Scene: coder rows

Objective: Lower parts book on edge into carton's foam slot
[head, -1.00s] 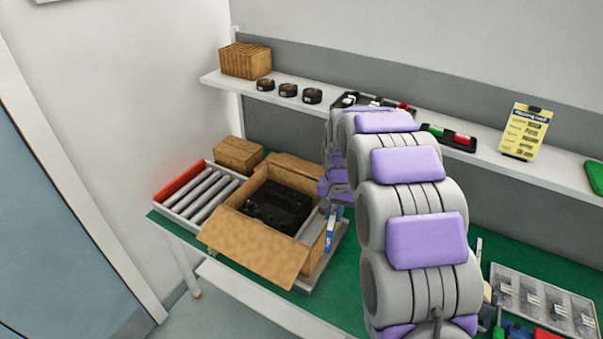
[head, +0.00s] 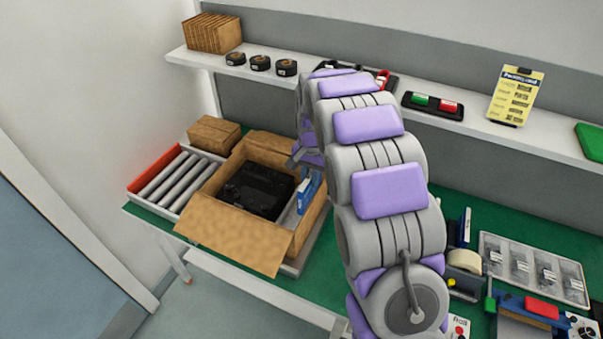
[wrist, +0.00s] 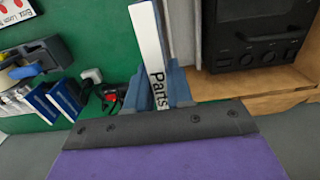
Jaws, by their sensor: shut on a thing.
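The parts book (wrist: 147,42) shows a white spine lettered "Parts" in the wrist view. My gripper (wrist: 158,90) is shut on it, with blue-grey fingers on both sides of the spine. In the head view the book's blue side (head: 310,190) shows at the right side of the open carton (head: 232,240), on edge. A black device (head: 258,190) fills most of the carton, and also shows in the wrist view (wrist: 255,35). Grey foam (head: 289,217) shows beside the device. The book's lower edge is hidden, so I cannot tell how deep it sits in the slot.
A roller tray (head: 168,180) with a red end and a small closed box (head: 214,133) stand left of the carton. The shelf (head: 360,90) above holds tape rolls and a yellow card (head: 515,95). A parts tray (head: 535,268) and tools lie at right.

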